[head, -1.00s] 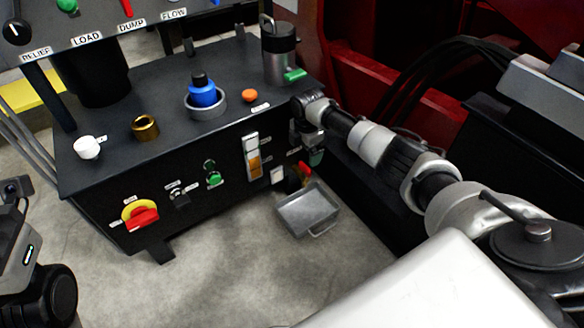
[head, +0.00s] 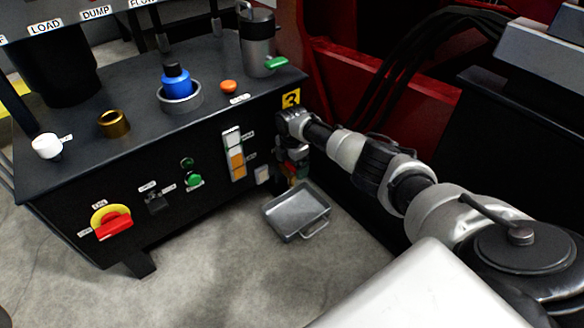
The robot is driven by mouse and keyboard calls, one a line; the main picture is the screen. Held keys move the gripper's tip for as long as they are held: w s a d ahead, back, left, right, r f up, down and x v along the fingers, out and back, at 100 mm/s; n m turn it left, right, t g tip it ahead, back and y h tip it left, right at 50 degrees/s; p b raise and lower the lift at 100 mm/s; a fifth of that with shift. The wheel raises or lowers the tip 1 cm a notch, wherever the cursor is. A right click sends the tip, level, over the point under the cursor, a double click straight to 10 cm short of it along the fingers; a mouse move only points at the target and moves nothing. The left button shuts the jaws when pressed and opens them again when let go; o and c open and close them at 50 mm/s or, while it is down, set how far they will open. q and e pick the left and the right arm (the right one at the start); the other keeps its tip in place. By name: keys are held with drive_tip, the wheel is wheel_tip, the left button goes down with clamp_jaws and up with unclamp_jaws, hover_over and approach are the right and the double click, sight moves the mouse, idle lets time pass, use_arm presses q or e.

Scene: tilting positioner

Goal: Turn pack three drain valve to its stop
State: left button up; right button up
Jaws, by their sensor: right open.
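The black power pack with the yellow "3" label (head: 291,99) stands left of centre. My right arm comes in from the right, and my right gripper (head: 292,170) points down at the lower right end of the pack's front face. It is open. Small red and green parts show around its fingers. They look like part of the drain valve, but the gripper hides most of it, and I cannot tell its handle angle or whether the fingers touch it. A grey metal drip tray (head: 284,217) lies on the floor just below. My left gripper is out of view.
The front face carries a red and yellow rotary switch (head: 113,228), a green button (head: 194,181) and a sight gauge (head: 235,155). On top are a blue knob (head: 176,80), a brass cap (head: 114,124) and a grey canister (head: 257,42). A red frame stands behind my arm.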

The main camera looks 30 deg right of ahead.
drive_tip(key=c, duration=0.9)
